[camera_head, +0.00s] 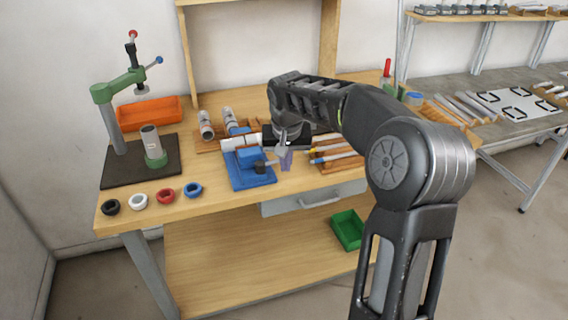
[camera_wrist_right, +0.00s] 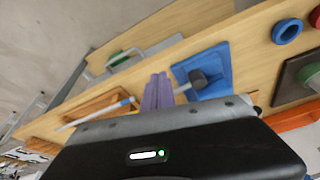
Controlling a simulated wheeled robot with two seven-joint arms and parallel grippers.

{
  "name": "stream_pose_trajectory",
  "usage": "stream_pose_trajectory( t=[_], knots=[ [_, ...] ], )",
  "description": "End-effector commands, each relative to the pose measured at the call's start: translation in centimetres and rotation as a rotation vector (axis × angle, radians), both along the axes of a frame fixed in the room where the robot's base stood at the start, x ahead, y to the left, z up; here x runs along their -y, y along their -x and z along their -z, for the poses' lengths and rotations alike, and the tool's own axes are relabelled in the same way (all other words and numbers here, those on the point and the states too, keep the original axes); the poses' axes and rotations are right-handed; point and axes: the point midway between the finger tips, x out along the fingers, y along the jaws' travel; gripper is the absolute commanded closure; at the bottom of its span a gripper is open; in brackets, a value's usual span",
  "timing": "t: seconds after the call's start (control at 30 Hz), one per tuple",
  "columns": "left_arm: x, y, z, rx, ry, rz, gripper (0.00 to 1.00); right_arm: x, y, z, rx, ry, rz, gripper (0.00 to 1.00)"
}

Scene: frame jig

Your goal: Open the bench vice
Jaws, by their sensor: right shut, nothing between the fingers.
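The blue bench vice (camera_head: 249,180) stands on the wooden workbench near its front edge, with a dark round knob (camera_head: 261,168) facing the front. A white tube-like piece lies at its top back. In the right wrist view the vice (camera_wrist_right: 216,66) is just right of my fingers, with the dark knob (camera_wrist_right: 196,79) and a short pale bar between. My right gripper (camera_head: 286,163) points down just right of the vice. Its purple fingers (camera_wrist_right: 158,90) are together and empty. I cannot tell whether they touch the bar. My left gripper is out of view.
A green press (camera_head: 118,86) on a dark base stands at the left. Several coloured rings, including a blue one (camera_head: 194,189), lie along the front left edge. A wooden tray (camera_head: 341,166) of pens is right of my gripper. An orange bin (camera_head: 150,113) is behind.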

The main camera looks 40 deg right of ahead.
Motion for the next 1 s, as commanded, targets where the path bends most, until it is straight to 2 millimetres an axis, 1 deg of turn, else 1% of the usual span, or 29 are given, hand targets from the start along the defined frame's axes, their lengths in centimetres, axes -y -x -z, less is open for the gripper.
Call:
stream_pose_trajectory(
  t=[0.03,0.3,0.43,0.6,1.0],
  knots=[
    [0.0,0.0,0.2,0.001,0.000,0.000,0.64,-0.1,0.1,-1.1,0.010,0.002,0.000,1.00],
    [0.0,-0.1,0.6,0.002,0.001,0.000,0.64,-0.8,1.5,-6.2,0.011,0.000,-0.003,1.00],
    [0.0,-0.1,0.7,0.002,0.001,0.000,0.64,-1.0,2.1,-8.1,0.010,0.000,-0.003,1.00],
    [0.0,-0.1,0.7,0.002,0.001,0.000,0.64,-1.2,2.4,-9.1,0.006,0.000,-0.002,1.00],
    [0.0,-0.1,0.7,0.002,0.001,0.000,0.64,-1.2,2.4,-9.1,0.006,0.000,-0.002,1.00]
  ],
)
